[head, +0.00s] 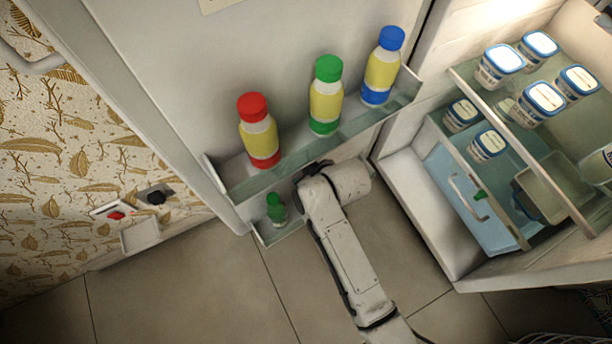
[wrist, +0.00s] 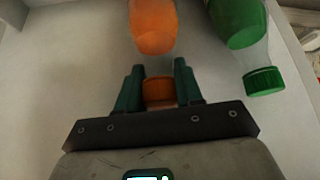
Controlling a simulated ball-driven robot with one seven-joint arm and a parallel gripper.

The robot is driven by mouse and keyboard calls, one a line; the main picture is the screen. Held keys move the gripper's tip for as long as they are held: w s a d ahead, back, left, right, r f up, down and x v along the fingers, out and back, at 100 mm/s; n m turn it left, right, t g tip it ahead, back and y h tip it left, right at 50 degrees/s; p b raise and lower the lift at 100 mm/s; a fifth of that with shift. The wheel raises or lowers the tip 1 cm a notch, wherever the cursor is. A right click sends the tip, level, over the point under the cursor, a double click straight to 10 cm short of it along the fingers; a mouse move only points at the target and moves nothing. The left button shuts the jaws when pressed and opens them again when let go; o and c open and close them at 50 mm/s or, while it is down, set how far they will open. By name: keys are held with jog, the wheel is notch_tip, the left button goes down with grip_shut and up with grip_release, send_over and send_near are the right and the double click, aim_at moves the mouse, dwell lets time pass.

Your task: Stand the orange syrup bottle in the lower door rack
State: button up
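In the wrist view the orange syrup bottle (wrist: 153,28) shows an orange body and an orange cap (wrist: 159,90). Its cap end points toward my gripper (wrist: 159,72). The two teal fingers lie one on each side of the cap, with no clear gap, so they look shut on it. In the head view my arm hides the orange bottle and my gripper. The lower door rack (head: 268,238) is a clear bin low on the fridge door, largely hidden by my arm. A small green bottle (head: 276,208) stands in its left part; a green bottle (wrist: 236,18) also shows in the wrist view.
The upper door rack (head: 235,184) is just above my wrist. It holds a red-capped bottle (head: 259,132), a green-capped bottle (head: 326,96) and a blue-capped bottle (head: 382,68). The open fridge with several tubs (head: 500,64) stands at right.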

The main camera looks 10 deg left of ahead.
jog(key=o, duration=0.4)
jog(key=shift+r, duration=0.1)
jog(key=shift+s+d+r, duration=0.1)
jog(key=shift+d+r, duration=0.05)
jog(key=shift+r, duration=0.2)
jog(key=p+v, duration=0.6)
jog(key=v, duration=0.5)
jog(key=shift+d+r, duration=0.1)
